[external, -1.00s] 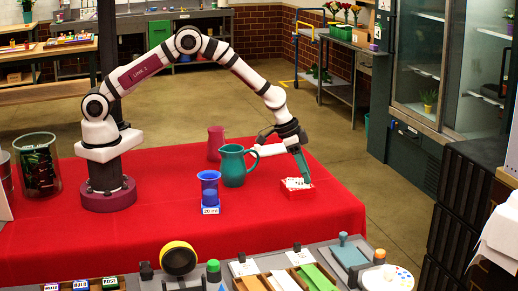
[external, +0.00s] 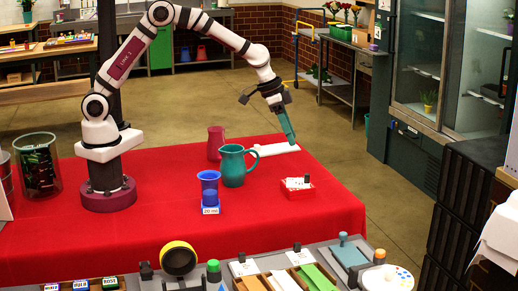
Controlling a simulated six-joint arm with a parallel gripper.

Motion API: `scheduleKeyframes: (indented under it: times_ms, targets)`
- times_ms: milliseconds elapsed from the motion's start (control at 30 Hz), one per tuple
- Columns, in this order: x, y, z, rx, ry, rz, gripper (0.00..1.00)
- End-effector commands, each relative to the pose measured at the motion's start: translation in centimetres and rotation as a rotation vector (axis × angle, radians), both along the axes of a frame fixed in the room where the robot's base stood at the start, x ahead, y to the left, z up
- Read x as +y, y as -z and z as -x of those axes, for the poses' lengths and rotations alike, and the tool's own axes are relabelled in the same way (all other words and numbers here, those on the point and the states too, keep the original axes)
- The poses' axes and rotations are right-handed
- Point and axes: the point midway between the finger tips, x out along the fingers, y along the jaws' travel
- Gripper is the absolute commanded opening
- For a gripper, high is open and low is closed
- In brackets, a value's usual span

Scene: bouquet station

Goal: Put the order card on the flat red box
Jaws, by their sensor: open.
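The flat red box (external: 299,194) sits on the red tablecloth, right of the teal pitcher. A white card with dark marks, which looks like the order card (external: 296,183), lies on top of the box, with a small dark piece at its right end. Whether it rests flat or sits inside the rim is too small to tell. My gripper (external: 290,138) is open and empty, raised above and behind the box, with its teal fingers pointing down. It is clear of the card and box.
A grey bench with trays (external: 290,270) runs along the front. The cloth's right side is clear.

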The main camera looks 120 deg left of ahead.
Motion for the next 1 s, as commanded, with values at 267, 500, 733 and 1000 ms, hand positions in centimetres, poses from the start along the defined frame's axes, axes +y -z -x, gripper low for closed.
scheduleKeyframes:
  times_ms: [267, 500, 733, 1000]
  targets:
    - [-14.0, -6.0, 7.0, 0.152, 0.309, -0.011, 0.51]
    - [-24.7, -7.2, 26.2, 0.422, 0.742, -0.12, 0.51]
    - [-24.9, -6.1, 31.1, 0.497, 0.836, -0.163, 0.51]
    - [-24.9, -6.1, 30.9, 0.494, 0.834, -0.161, 0.51]
